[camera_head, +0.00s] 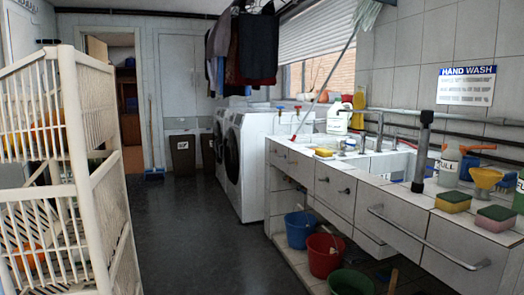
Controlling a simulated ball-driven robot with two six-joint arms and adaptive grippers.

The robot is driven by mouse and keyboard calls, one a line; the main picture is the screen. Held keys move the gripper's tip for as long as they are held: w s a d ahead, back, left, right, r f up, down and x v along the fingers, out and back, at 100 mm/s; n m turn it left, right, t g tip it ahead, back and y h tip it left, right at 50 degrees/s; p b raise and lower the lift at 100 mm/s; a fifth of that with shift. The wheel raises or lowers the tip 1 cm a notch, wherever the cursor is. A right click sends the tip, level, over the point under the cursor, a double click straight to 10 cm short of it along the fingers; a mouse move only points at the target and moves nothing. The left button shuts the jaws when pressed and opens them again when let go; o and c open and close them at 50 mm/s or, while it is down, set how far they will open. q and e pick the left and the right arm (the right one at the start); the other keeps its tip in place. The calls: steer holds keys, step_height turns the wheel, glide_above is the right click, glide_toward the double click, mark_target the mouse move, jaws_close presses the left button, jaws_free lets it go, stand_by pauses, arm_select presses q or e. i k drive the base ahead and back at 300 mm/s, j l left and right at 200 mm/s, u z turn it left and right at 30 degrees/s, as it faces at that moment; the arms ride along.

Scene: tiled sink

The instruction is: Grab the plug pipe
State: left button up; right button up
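A dark, upright pipe (423,150), likely the plug pipe, stands at the tiled sink (397,163) on the right. It has a wider collar at the top and a broader foot. The foot shows near the front rim of the sink; I cannot tell whether it rests on the rim or inside. Neither of my grippers is in view.
Sponges (453,202), a spray bottle (449,166) and a yellow funnel (485,180) crowd the counter right of the pipe. A metal rail (430,240) juts from the counter front. Buckets (323,255) stand below. A white rack (85,150) fills the left; dark floor between is clear.

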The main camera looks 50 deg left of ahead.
mark_target(418, 185)
steer(key=i+j+u, duration=0.2)
steer(key=u, duration=0.2)
steer(key=i+j+u, duration=0.1)
steer(key=i+u, duration=0.15)
steer(key=u, duration=0.15)
steer(key=i+u, duration=0.25)
steer(key=u, duration=0.15)
steer(key=i+l+u, duration=0.1)
steer(key=i, duration=0.4)
steer(key=i+l+u, duration=0.1)
steer(key=i, duration=0.4)
